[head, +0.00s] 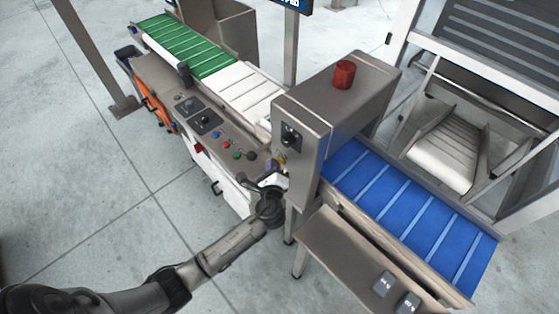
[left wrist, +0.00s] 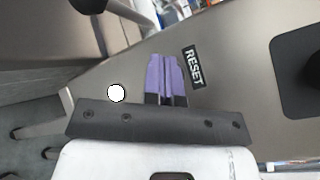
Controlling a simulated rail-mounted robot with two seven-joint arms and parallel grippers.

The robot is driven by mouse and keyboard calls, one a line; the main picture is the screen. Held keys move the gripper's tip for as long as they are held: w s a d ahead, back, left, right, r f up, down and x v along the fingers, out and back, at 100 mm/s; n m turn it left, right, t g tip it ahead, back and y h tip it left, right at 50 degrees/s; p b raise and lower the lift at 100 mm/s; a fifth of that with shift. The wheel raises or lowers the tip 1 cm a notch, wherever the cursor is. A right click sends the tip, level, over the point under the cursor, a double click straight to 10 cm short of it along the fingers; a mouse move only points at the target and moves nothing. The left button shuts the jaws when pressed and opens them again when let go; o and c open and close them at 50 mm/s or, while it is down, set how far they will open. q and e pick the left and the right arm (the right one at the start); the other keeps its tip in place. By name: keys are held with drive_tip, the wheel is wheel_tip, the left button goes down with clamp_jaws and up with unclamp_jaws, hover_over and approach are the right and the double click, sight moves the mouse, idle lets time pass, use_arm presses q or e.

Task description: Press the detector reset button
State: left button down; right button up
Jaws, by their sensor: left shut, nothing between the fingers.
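The grey metal detector housing (head: 305,118) stands over the conveyor in the head view. My left gripper (head: 272,165) is at its lower left side, with shut, empty purple fingers. A small yellow part (head: 281,160) shows right beside the fingertips; I cannot tell whether it is the reset button. In the left wrist view the shut purple fingers (left wrist: 166,76) point at a metal panel, just left of a black RESET label (left wrist: 194,67). No button shows clearly there; the fingers may hide it. I cannot tell whether they touch the panel. My right gripper is not in view.
A round white spot (left wrist: 116,93) shows left of the fingers. A red beacon (head: 343,74) tops the housing, and a dark knob (head: 290,138) is on its face. Several coloured buttons line the console (head: 205,118). A blue belt (head: 400,205) runs right; open floor lies left.

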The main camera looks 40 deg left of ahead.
use_arm(q)
drive_tip(key=shift+s+a, duration=0.1)
drive_tip(key=shift+s, duration=0.5)
drive_tip(key=s+p, duration=0.1)
drive_tip(key=s, duration=0.1)
drive_tip(key=s+a+p, duration=0.1)
drive_tip(key=s, duration=0.2)
idle(0.3)
idle(0.6)
